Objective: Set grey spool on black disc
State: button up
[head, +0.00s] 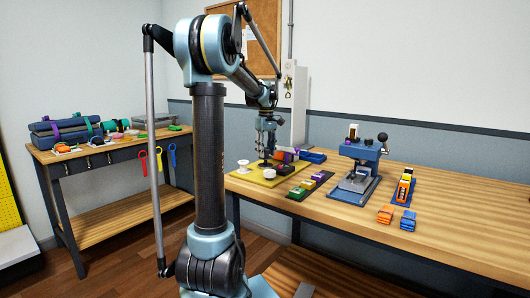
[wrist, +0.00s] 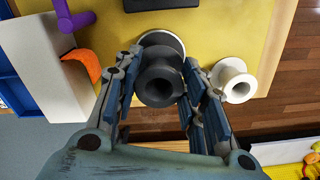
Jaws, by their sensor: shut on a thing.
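A dark grey spool (wrist: 160,82) is between the fingers of my gripper (wrist: 158,101) in the wrist view, its hollow end facing the camera. The fingers are shut on its sides. Beyond it, a round pale-rimmed piece (wrist: 164,37) is partly hidden by the spool, and I cannot tell whether the two touch. In the head view my gripper (head: 266,154) points down over the yellow mat (head: 249,177); the spool is too small to make out there. I cannot clearly pick out the black disc; a dark piece (wrist: 160,4) is cut off at the wrist view's top edge.
A white spool (wrist: 233,80) stands on the mat beside my gripper, also in the head view (head: 243,166). A white box with an orange piece (wrist: 80,66) is at the wrist view's left. A colored block rack (head: 310,185) and a blue press (head: 360,165) stand rightward.

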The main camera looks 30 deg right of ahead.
jog(key=shift+f, duration=0.15)
jog(key=o, duration=1)
jog(key=shift+o, duration=0.2)
notch_tip(320, 180, up, 12)
jog(key=shift+r, duration=0.2)
jog(key=s+a+f, duration=0.3)
jog(key=a, duration=0.6)
jog(key=s+a+f+t, duration=0.15)
jog(key=a+f, duration=0.25)
jog(key=a, duration=0.5)
jog(key=s+a+f, duration=0.3)
jog(key=s+a, duration=0.1)
jog(key=a, duration=0.5)
jog(key=s+a+f, duration=0.6)
jog(key=s+f, duration=0.1)
jog(key=f, duration=0.3)
jog(key=s+a+f, duration=0.7)
jog(key=s+f, duration=0.1)
jog(key=f, duration=0.2)
jog(key=shift+a+f+m+t, duration=0.15)
jog(key=shift+a+m+t, duration=0.15)
jog(key=shift+t, duration=0.05)
